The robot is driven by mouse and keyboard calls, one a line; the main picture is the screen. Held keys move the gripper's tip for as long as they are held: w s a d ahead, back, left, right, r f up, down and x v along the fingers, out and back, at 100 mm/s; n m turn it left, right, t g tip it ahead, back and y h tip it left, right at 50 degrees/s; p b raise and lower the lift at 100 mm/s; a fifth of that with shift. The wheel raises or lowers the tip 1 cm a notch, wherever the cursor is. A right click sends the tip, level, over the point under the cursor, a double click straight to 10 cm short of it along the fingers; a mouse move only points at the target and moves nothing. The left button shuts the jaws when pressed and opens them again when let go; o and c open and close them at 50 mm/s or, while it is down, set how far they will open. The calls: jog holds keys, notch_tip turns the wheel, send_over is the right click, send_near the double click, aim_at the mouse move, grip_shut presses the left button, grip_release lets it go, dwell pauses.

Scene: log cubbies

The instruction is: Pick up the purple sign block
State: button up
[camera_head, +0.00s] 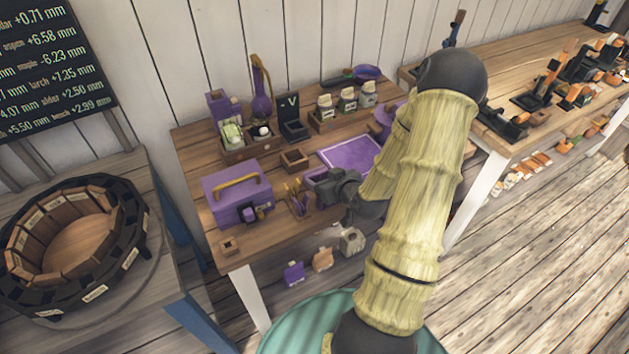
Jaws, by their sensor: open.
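I cannot tell for certain which purple thing is the sign block. A small purple tag-shaped piece (293,273) shows below the table's front edge, left of a tan one and a grey one. A small upright purple block (218,103) stands at the back left of the table. A dark stand with a "V" mark (291,118) is to its right. My gripper (326,192) is over the table's front middle, small and dark in this view. It is open, and I see nothing held in it. My arm hides the table's right part.
A purple toolbox (237,192) with a yellow handle stands left of my gripper. A yellow-tooled holder (298,203) is close beside the gripper. A purple mat (350,153) lies behind it. A round cubby ring (128,258) is on the left table.

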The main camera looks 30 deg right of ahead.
aim_at(317, 173)
jog(key=shift+w+f, duration=0.2)
jog(key=shift+w, duration=0.25)
jog(key=shift+p+x, duration=1.05)
jog(key=shift+x, duration=1.6)
jog(key=c, duration=0.6)
